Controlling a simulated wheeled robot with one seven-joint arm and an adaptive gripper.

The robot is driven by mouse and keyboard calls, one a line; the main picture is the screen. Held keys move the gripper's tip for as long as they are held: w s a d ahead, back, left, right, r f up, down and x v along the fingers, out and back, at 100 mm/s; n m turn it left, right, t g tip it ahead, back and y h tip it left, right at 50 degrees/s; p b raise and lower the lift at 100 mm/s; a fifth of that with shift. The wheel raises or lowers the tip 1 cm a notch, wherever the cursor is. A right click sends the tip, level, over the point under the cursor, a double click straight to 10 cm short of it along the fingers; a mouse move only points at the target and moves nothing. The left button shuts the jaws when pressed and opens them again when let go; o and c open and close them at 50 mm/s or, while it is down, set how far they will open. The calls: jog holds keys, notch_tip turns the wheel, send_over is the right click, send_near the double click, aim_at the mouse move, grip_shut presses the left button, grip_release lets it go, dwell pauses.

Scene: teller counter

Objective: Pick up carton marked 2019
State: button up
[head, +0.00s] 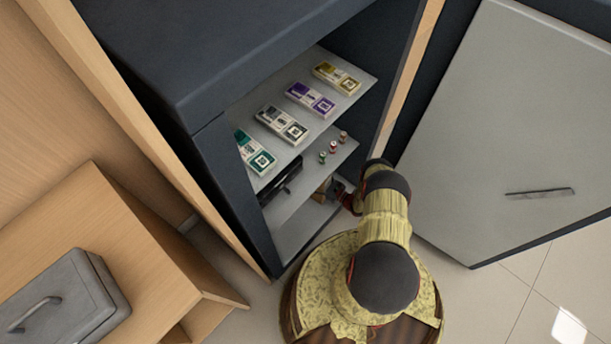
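A small brown box-like thing (321,191) shows on the lowest shelf of the open safe, partly hidden by the shelf above and by my arm. It may be a carton; no 2019 mark can be read on it. My gripper (338,192) reaches into the safe's lower opening at the right, close beside the brown thing. The gripper is small, dark and partly hidden, so I cannot tell whether its fingers are open or touch the thing.
The safe's top shelf (297,83) holds several banded note bundles. The middle shelf (312,178) holds a black object (285,182) and 3 small rolls (333,147). The open safe door (510,130) stands right. A grey metal box (68,308) sits on a wooden cabinet (120,235) at left.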

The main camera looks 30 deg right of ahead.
jog(key=shift+c, duration=1.1)
jog(key=c, duration=1.5)
grip_shut()
